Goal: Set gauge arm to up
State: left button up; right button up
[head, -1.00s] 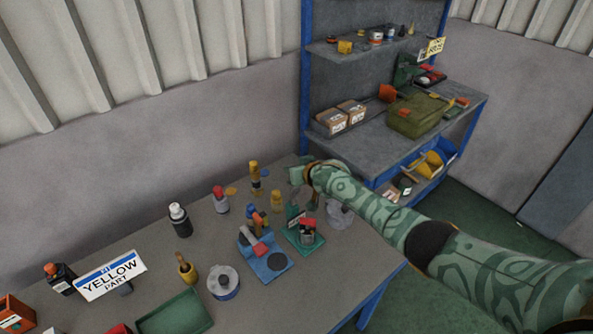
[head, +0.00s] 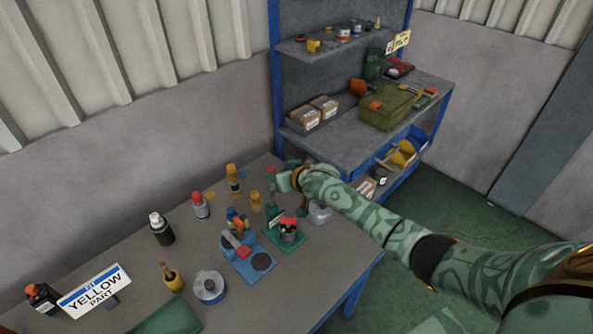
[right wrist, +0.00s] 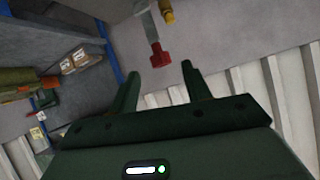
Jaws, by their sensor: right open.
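On the bench is a blue fixture (head: 262,262) with a grey arm (head: 230,238) that slopes down to a red end (head: 243,252). Beside it is a teal fixture (head: 300,243) with a grey, red-topped part (head: 288,232). Neither is labelled clearly enough for me to tell which is the gauge. My right gripper (head: 287,180) is above the bench behind the teal fixture. In the right wrist view its fingers (right wrist: 158,80) are apart and empty. A grey bar with a red end (right wrist: 159,54) shows just beyond them. My left gripper is out of view.
Several bottles, including a yellow one (head: 256,203) and a black one (head: 162,230), stand on the bench (head: 210,250). A yellow-part sign (head: 94,290) and a round tin (head: 209,286) are nearer. A blue-framed shelf unit (head: 275,90) stands behind.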

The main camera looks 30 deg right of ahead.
jog(key=p+v, duration=0.1)
jog(key=v, duration=0.9)
jog(key=shift+f, duration=0.1)
